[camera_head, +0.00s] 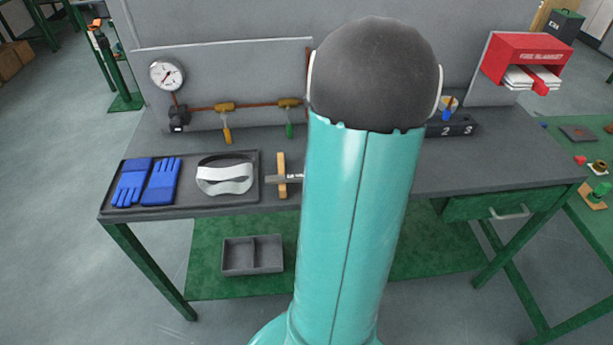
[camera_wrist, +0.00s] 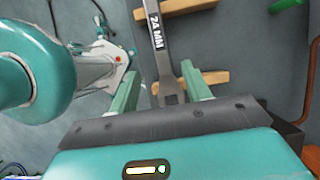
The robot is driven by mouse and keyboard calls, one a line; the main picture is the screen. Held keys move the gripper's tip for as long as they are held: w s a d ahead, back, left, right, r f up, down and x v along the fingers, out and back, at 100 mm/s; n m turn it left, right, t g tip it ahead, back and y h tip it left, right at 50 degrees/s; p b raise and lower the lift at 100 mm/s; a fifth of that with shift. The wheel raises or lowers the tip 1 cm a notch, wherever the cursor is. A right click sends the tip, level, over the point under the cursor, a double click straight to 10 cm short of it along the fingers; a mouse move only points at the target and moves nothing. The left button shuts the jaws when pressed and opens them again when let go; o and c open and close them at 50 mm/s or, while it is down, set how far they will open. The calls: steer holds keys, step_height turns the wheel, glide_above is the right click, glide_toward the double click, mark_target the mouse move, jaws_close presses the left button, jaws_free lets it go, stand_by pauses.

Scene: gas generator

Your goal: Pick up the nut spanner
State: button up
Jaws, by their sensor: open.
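The nut spanner (camera_wrist: 158,40) is a grey metal spanner marked "24 MM". In the wrist view it lies across two wooden supports, and its open-jaw end points toward my gripper. My gripper (camera_wrist: 160,68) is open, with one green finger on each side of the spanner. I cannot tell the height between the fingers and the spanner. In the head view only a short end of the spanner (camera_head: 291,178) shows on a wooden support (camera_head: 281,188). My arm hides the rest of it and my gripper.
The grey workbench (camera_head: 480,175) holds a black tray (camera_head: 210,203) with blue gloves (camera_head: 161,180) and a face shield (camera_head: 224,175). A gauge (camera_head: 167,75) and pipe with valves run along the back panel. A red fire blanket box (camera_head: 527,55) is at right.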

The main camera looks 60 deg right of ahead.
steer(key=x, duration=0.7)
steer(key=shift+w, duration=0.2)
jaws_close()
